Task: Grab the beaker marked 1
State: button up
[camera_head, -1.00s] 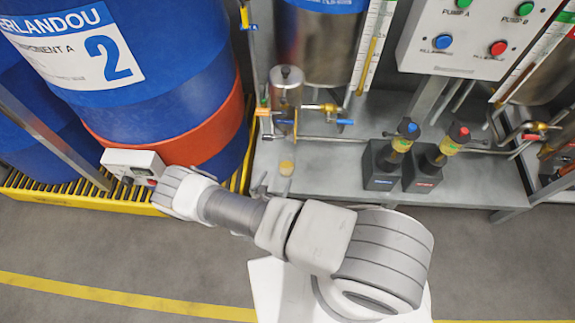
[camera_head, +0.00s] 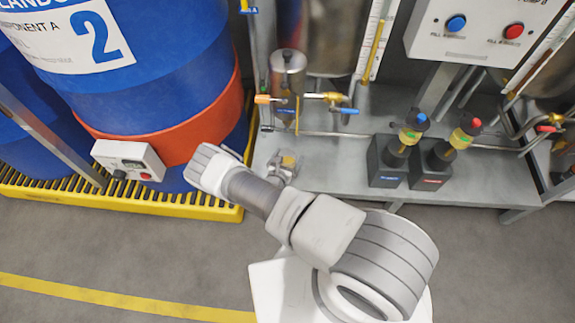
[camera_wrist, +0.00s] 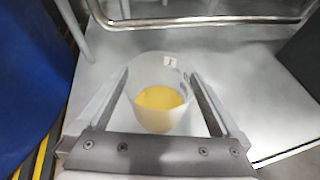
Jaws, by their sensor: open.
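The beaker (camera_wrist: 161,100) is clear and holds yellow liquid. In the wrist view it stands upright on the grey metal bench, with a small white label near its rim; the mark looks like a 1 but is blurred. My gripper (camera_wrist: 159,78) is open, with one finger on each side of the beaker. I cannot tell whether either finger touches it. In the head view the beaker (camera_head: 288,160) is a small yellow spot near the bench's front left, with my gripper (camera_head: 286,163) around it and partly hiding it.
The metal bench (camera_head: 335,165) carries a small steel vessel with valves (camera_head: 288,75) behind the beaker. Two dark blocks with bottles, blue-topped (camera_head: 388,165) and red-topped (camera_head: 430,165), stand to the right. A large blue drum (camera_head: 150,95) is close on the left.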

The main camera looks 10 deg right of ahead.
jog(key=shift+x, duration=0.9)
jog(key=shift+a+r, duration=0.1)
jog(key=c, duration=1.5)
jog(key=shift+r, duration=0.1)
